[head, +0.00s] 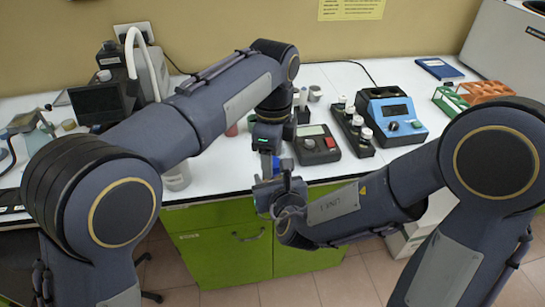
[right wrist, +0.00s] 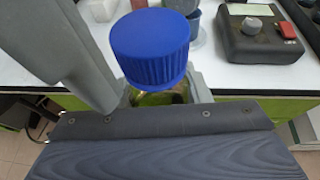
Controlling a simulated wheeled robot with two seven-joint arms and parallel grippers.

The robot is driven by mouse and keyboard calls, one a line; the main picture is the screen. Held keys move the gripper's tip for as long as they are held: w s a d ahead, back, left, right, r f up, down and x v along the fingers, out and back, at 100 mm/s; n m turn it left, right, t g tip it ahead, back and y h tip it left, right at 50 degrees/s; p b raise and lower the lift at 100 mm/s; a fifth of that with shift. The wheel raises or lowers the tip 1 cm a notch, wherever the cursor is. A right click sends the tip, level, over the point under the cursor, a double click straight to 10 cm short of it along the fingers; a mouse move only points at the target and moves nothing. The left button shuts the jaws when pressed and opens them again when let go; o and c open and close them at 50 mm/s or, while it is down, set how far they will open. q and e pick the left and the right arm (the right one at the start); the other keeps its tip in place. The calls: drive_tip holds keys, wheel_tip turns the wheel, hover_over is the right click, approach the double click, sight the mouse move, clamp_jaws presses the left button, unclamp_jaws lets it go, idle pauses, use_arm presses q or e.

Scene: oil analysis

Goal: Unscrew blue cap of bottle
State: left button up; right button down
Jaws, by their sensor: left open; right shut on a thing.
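The blue cap (right wrist: 150,48) sits on the bottle (right wrist: 158,97), whose yellowish neck shows just beneath it in the right wrist view. My right gripper (right wrist: 165,94) is shut on the bottle below the cap and holds it upright in front of the table. In the head view, the cap is a small blue patch (head: 287,163), and my arms hide most of the bottle. My left gripper (head: 267,168) is open and points down beside the cap; its fingertips are partly hidden. In the right wrist view, a grey part stands left of the cap.
The white table (head: 345,80) lies behind my grippers, above green cabinets (head: 225,250). A black device with a red button (head: 316,145) stands near the table edge. A vial rack (head: 352,130) and a blue instrument (head: 393,115) stand to its right.

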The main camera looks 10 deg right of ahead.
use_arm(q)
wheel_tip(320, 180, up, 4)
drive_tip(key=shift+f, duration=0.2)
drive_tip(key=shift+c, duration=0.4)
drive_tip(key=shift+d+r+m, duration=0.15)
drive_tip(key=shift+r+m, duration=0.65)
drive_tip(key=shift+m, duration=0.1)
drive_tip(key=shift+r+m, duration=0.8)
drive_tip(key=shift+f, duration=3.85)
drive_tip(key=c, duration=1)
drive_tip(key=n, duration=0.3)
drive_tip(key=o, duration=1.1)
